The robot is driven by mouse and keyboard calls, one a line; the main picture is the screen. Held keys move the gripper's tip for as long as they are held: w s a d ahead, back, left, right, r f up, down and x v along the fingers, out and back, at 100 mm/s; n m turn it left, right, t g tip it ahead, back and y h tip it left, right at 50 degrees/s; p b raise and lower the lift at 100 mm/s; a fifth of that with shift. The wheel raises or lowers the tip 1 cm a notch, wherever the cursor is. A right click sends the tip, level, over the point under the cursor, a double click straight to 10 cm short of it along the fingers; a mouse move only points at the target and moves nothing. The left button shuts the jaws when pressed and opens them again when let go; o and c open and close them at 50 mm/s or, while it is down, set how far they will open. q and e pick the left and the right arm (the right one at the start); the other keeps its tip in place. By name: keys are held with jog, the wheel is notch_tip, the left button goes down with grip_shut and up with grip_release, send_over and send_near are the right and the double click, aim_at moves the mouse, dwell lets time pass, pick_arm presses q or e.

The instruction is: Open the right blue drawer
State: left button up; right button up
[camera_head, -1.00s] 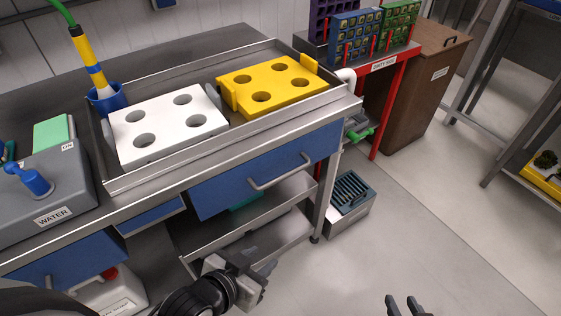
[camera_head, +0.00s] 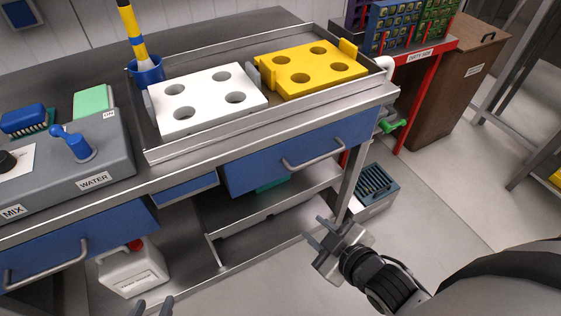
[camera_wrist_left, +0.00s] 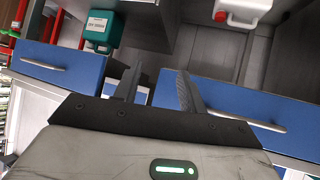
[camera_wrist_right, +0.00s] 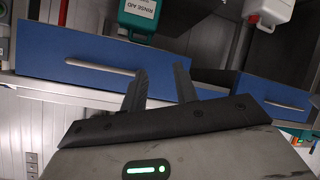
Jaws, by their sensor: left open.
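The right blue drawer (camera_head: 265,170) sits under the steel table's right part and looks shut. Its grey bar handle (camera_head: 313,159) runs across the front. In the right wrist view the drawer (camera_wrist_right: 40,55) lies beyond the fingers, its handle (camera_wrist_right: 100,67) left of them. My right gripper (camera_head: 318,232) is open and empty, below and in front of the drawer, apart from the handle. My left gripper (camera_head: 152,307) is open and empty at the bottom edge. In the left wrist view the right drawer (camera_wrist_left: 85,72) and its handle (camera_wrist_left: 45,64) are left of the fingers.
Another blue drawer (camera_head: 110,232) is at the left. A lower shelf (camera_head: 255,222) runs under the table; a white jug (camera_head: 130,275) stands below. A grey-blue crate (camera_head: 374,190) is on the floor beside the table leg. Open floor lies to the right.

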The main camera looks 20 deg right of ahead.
aim_at(315, 162)
jog(key=w+d+r+n+t+b, duration=0.2)
jog(key=d+r+n+t, duration=0.15)
jog(key=d+n, duration=0.65)
jog(key=w+f, duration=0.1)
jog(key=w, duration=0.4)
jog(key=w+a+f+n, duration=0.1)
jog(key=w, duration=0.4)
jog(key=w+a+f+n, duration=0.1)
jog(key=w, duration=0.4)
jog(key=shift+a+b, duration=0.15)
jog(key=shift+b, duration=0.2)
grip_shut()
